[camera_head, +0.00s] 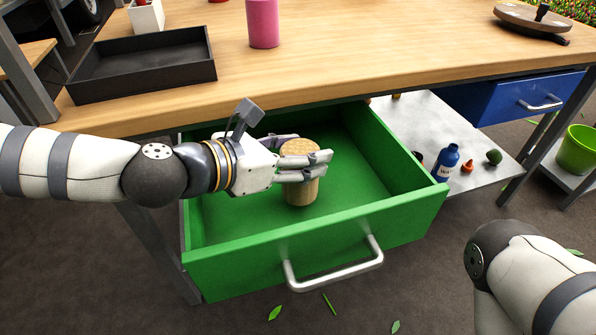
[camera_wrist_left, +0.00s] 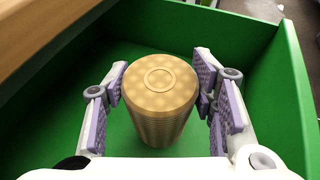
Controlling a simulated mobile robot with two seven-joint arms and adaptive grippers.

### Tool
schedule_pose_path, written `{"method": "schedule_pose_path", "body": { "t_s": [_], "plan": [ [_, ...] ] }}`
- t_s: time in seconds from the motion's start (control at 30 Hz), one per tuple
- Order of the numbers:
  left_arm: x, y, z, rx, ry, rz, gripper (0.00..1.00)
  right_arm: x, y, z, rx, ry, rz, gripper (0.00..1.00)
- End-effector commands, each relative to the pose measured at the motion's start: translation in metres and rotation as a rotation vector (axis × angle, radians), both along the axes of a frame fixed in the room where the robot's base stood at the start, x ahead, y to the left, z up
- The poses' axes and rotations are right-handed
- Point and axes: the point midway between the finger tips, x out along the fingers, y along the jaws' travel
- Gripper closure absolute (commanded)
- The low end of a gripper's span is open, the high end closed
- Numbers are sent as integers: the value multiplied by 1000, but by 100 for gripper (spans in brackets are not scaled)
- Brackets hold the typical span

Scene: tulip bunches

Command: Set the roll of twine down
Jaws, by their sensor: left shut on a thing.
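The roll of twine (camera_head: 302,190) is a tan upright cylinder inside the open green drawer (camera_head: 395,155). My left gripper (camera_head: 306,160) reaches in from the left and is shut on the roll near its top, one finger on each side. In the left wrist view the roll (camera_wrist_left: 160,90) stands between the purple-padded fingers, its round top facing the camera. The roll is inside the drawer walls; whether its base touches the drawer floor I cannot tell. My right gripper is out of view; only part of that arm shows at the lower right.
The wooden bench top (camera_head: 340,55) lies above and behind the drawer. A black tray (camera_head: 140,65) and a pink cylinder (camera_head: 263,24) are on it. A blue bottle (camera_head: 447,162) stands on the lower shelf. The drawer floor around the roll is clear.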

Motion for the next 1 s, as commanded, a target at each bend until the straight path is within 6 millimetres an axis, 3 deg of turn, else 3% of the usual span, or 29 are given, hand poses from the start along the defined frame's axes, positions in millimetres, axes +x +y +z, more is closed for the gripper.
{"method": "schedule_pose_path", "body": {
  "t_s": [0.03, 0.13, 0.5, 0.53, 0.6, 1.0],
  "plan": [
    [-1, 0, -15, 0, 7, 0, 80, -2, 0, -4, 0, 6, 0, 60],
    [-1, 0, -28, 0, 4, 0, 80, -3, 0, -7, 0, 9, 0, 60],
    [-1, 0, -32, 1, 2, -1, 80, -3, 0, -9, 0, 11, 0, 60],
    [-1, 0, -32, 1, 2, -1, 47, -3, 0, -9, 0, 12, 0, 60],
    [-1, 0, -31, 1, 2, -1, 31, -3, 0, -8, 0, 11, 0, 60],
    [-2, 3, -25, 2, 1, 0, 29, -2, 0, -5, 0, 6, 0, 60]
  ]
}}
